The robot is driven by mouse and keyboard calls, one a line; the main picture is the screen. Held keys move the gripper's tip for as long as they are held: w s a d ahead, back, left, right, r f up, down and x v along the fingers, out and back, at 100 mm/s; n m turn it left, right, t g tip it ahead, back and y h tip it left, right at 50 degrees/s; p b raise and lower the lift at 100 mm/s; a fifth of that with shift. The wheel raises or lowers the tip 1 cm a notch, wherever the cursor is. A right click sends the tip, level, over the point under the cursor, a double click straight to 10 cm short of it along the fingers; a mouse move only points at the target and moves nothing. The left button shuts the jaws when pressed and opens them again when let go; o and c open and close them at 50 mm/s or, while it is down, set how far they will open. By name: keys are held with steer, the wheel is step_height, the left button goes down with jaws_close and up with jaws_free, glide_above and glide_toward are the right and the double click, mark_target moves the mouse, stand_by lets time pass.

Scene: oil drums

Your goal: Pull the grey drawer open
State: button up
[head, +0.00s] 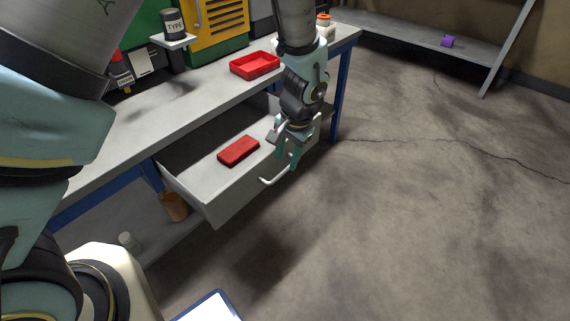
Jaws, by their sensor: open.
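The grey drawer (218,200) stands pulled out from under the grey workbench, with its inside showing. A red box-shaped object (238,151) lies in it. The drawer's pale bar handle (276,181) is on its front face. My gripper (287,160) points down at the drawer's front, close above and beside the handle's right end. Its teal fingers are apart. I cannot tell whether a finger touches the handle or the drawer's front edge. My arm hides the drawer's far right corner.
On the workbench (150,125) are a red tray (255,65) and a dark can (173,24) on a small stand. An orange container (174,207) sits on the shelf below. Open concrete floor lies right of the drawer. A low grey shelf (420,42) with a purple object stands at the back right.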

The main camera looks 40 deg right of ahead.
step_height(320, 180, up, 7)
steer(key=s, duration=0.1)
steer(key=shift+s+f, duration=0.15)
steer(key=shift+d, duration=0.1)
stand_by(0.3)
steer(key=w+a+r+n+g+p, duration=0.1)
steer(key=w+a+r+n+p, duration=0.15)
steer(key=w+a+r, duration=0.4)
steer(key=w+a+r+n+p, duration=0.1)
steer(key=w+a+r+n, duration=0.25)
steer(key=w+a, duration=0.6)
steer(key=s+a+r+n+p, duration=0.1)
steer(key=a+r+n, duration=0.3)
steer(key=a, duration=0.8)
steer(key=s+a+r+n+p, duration=0.1)
steer(key=a+r+n+p, duration=0.2)
steer(key=a, duration=1)
steer(key=shift+s+a+r+n+h, duration=0.15)
steer(key=shift+s+r+n+h, duration=0.2)
steer(key=shift+n, duration=0.35)
